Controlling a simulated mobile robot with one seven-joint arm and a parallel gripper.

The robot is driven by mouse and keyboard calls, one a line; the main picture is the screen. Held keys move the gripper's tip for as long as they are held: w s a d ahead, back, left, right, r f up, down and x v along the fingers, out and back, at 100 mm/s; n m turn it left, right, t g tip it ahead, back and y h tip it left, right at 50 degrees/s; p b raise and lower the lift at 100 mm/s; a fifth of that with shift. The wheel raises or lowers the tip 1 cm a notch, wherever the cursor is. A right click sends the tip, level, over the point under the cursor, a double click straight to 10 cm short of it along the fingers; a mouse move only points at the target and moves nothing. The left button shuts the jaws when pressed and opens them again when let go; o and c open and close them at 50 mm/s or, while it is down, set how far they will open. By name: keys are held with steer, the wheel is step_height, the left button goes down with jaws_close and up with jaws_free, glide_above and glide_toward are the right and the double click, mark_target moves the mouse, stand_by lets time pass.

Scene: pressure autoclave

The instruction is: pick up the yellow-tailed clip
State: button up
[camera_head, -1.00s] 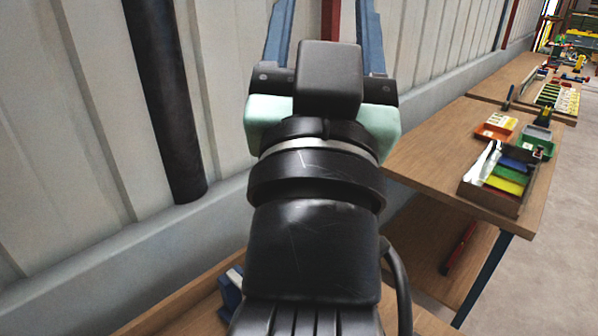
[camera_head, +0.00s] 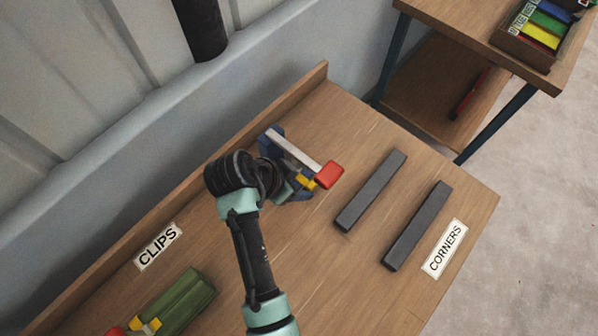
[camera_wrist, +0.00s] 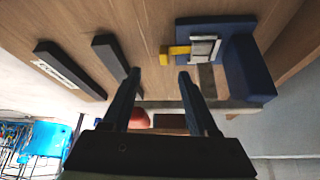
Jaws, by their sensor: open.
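My gripper (camera_wrist: 159,74) is open and empty in the wrist view, its two fingers apart. Ahead of it, slightly right, a yellow tail (camera_wrist: 178,52) sticks out from a silver-grey part (camera_wrist: 205,48) seated in a dark blue holder (camera_wrist: 248,66). In the head view, a yellow piece (camera_head: 306,182) shows at this holder, partly hidden by my gripper. A grey bar (camera_head: 292,149) with a red end (camera_head: 329,174) crosses above it. Another yellow piece (camera_head: 150,325) lies beside a red one at a green block (camera_head: 178,302), lower left. I cannot tell which yellow piece is the named clip's tail.
Two dark bars (camera_head: 370,190) lie right of the holder, near the CORNERS label (camera_head: 444,249). The CLIPS label (camera_head: 158,246) is by the back ledge (camera_head: 190,195). Another bench with a tray of coloured parts (camera_head: 530,42) stands upper right.

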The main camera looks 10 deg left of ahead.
mark_target(310, 186)
steer(key=shift+a+p+x, duration=0.15)
steer(key=shift+x, duration=1.8)
steer(key=shift+a+p+x, duration=0.15)
steer(key=shift+x, duration=1.85)
steer(key=shift+w, duration=0.15)
jaws_close()
